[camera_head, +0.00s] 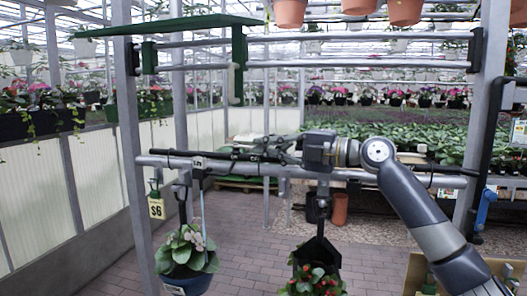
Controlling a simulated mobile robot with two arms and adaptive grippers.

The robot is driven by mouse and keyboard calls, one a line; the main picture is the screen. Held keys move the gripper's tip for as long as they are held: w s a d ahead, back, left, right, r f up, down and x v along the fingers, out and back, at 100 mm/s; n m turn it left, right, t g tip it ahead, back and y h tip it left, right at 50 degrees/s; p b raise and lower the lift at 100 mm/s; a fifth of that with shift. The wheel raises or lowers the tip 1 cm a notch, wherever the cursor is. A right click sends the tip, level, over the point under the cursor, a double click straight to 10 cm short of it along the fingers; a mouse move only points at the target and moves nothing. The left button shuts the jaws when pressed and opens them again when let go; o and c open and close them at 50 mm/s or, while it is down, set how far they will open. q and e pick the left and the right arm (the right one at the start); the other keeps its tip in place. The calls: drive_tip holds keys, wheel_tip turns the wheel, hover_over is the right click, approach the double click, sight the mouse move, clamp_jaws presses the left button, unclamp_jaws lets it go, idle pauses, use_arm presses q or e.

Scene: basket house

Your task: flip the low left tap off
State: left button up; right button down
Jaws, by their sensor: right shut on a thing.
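My right gripper (265,150) reaches in from the right and points left along the lower grey rail (225,167). A thin dark bar (190,154) runs along the rail to the left of the fingers. I cannot make out a tap clearly or tell whether one is on or off. My left gripper is not in view.
A blue pot with a leafy plant (187,250) and a dark planter with red flowers (315,272) hang below the rail. Upper rails (330,63) cross above. Brick floor (246,235) shows below.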

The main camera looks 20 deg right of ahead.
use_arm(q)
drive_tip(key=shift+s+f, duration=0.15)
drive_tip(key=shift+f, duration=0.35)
use_arm(e)
drive_tip(key=shift+w+d, duration=0.7)
drive_tip(key=shift+d, duration=0.25)
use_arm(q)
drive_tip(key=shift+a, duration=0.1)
use_arm(e)
drive_tip(key=shift+d, duration=0.15)
